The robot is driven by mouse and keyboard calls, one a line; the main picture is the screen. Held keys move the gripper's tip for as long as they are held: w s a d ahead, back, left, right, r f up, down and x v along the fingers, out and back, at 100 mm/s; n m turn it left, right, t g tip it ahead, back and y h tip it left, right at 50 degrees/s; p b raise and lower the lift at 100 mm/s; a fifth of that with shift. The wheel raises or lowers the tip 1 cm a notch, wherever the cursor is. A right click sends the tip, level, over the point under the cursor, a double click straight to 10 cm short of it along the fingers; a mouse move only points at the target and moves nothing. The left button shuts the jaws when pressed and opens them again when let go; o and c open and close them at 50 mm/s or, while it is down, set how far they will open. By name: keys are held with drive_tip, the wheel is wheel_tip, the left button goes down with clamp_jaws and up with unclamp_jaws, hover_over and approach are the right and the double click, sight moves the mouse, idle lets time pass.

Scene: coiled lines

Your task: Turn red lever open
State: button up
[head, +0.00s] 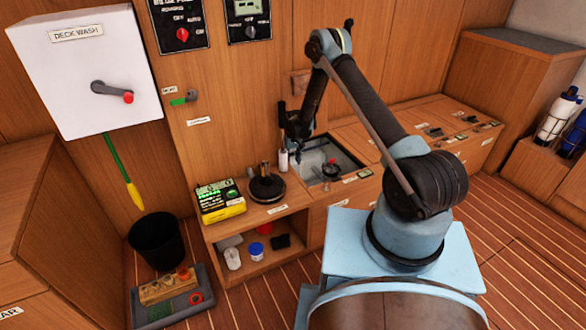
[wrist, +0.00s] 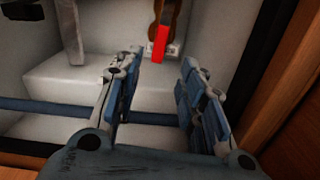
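A red lever (wrist: 160,43) shows in the wrist view, at the top centre, on a brown metal fitting over a pale block. It hangs straight down in the picture. My gripper (wrist: 161,68) is open, its two blue-padded fingers apart and nothing between them. The lever appears beyond the fingertips, in line with the gap; I see no contact. In the head view my gripper (head: 297,150) points down at the left edge of an open recess (head: 345,151). A small dark fitting with a red part (head: 331,167) shows in that recess; I cannot tell if it is the lever.
A blue pipe (wrist: 50,105) crosses the recess behind my fingers. A wooden wall (wrist: 295,100) stands close on the right. On the counter are a dark round coil (head: 267,188) and a yellow-green box (head: 220,203). A white deck wash box (head: 80,65) with a red-knobbed handle hangs left.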

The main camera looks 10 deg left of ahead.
drive_tip(key=shift+r, duration=1.2)
drive_tip(key=shift+c, duration=0.3)
drive_tip(key=c, duration=0.4)
drive_tip(key=shift+w+d+m, duration=0.15)
drive_tip(key=shift+m, duration=0.15)
clamp_jaws()
drive_tip(key=w+d+f+m+g+y, duration=0.1)
drive_tip(key=w+d+m, duration=0.25)
drive_tip(key=m, duration=0.55)
drive_tip(key=w+d+f+m+y, duration=0.1)
drive_tip(key=w+d+f+m, duration=0.1)
drive_tip(key=d+m, duration=0.45)
drive_tip(key=s+a+f+m, duration=0.1)
drive_tip(key=s+a+f, duration=0.2)
drive_tip(key=a+f, duration=0.3)
drive_tip(key=shift+s+a+f+m, duration=0.25)
drive_tip(key=shift+f+m, duration=0.1)
drive_tip(key=shift+f, duration=1.25)
